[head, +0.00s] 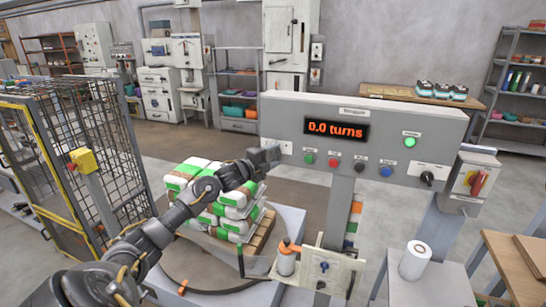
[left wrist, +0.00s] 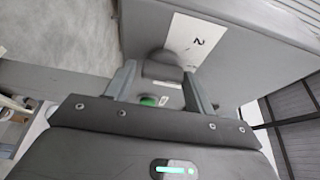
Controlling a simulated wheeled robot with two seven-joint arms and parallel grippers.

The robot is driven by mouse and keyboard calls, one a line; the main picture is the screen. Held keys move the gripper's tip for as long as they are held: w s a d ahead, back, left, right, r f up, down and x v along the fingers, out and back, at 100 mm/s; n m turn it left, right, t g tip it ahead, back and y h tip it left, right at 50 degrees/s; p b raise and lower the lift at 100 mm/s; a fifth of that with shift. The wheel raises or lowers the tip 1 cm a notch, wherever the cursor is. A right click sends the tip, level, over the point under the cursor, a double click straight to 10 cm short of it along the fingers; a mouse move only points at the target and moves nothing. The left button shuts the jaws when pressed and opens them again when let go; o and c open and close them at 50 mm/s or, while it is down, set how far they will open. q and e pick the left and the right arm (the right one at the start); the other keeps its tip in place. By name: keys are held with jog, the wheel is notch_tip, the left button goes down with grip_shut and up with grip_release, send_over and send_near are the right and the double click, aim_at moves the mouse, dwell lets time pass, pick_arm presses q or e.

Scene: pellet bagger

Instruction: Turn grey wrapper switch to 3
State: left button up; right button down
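A dark grey knob (left wrist: 163,66) shows between my fingertips in the left wrist view, beside a white label marked 2 (left wrist: 200,42). My left gripper (head: 268,154) is at the left end of the control panel (head: 375,120) in the head view and hides the knob there. In the left wrist view the left gripper (left wrist: 160,78) is open, one finger on each side of the knob, with a visible gap at least on the left. I cannot tell where the knob points. A black rotary switch (head: 427,177) is at the panel's right end. My right gripper is not in view.
The panel has a display reading 0.0 turns (head: 337,127), a lit green lamp (head: 409,142) and several push buttons. A red-handled switch box (head: 474,183) stands right. Stacked bags (head: 222,205) are below my left arm. A yellow-framed mesh cage (head: 85,150) is at left.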

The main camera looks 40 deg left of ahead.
pick_arm(q)
jog(key=shift+o, duration=0.9)
jog(key=s+b, duration=0.3)
jog(key=s, duration=0.7)
jog(key=shift+s+a, duration=0.3)
jog(key=shift+s, duration=0.1)
